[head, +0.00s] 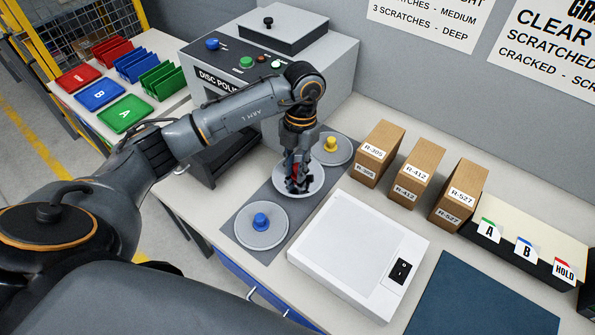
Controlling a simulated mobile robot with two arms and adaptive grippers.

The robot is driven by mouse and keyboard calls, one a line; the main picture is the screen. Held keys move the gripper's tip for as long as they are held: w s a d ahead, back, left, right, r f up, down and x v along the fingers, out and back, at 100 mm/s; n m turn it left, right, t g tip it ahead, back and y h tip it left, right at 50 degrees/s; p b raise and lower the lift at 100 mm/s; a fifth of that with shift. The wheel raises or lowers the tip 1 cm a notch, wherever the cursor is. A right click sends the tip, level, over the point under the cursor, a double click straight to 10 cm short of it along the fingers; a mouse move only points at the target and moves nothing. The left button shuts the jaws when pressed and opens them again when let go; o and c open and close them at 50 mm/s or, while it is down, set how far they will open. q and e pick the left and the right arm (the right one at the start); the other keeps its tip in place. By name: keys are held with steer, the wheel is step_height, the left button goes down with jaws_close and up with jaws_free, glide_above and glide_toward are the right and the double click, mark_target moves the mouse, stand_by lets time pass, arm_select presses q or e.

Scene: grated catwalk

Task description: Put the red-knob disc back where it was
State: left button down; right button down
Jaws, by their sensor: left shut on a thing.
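My left gripper (299,184) points down over the middle of the grey mat (238,222) and is shut on the red knob of the red-knob disc (312,186). Only a bit of red shows between the fingers. The disc is pale and round and lies at the middle spot of the mat; I cannot tell whether it touches the mat. The blue-knob disc (261,222) lies at the near end of the mat. The yellow-knob disc (332,146) lies at the far end. My right gripper is not in view.
A white light box (350,245) lies right of the mat. Cardboard boxes (416,172) stand behind it, with a labelled A, B, HOLD rack (525,243) at right. The disc polisher (232,82) stands behind my arm. A dark blue mat (485,300) lies clear in front.

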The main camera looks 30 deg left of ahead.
arm_select(q)
steer(key=shift+w+a+f, duration=0.1)
steer(key=shift+w+f, duration=0.35)
steer(key=shift+f, duration=0.1)
step_height(320, 180, down, 2)
steer(key=shift+f+p, duration=0.15)
steer(key=shift+p, duration=0.7)
steer(key=shift+f, duration=0.65)
steer(key=c, duration=1.2)
jaws_free()
steer(key=shift+o, duration=0.2)
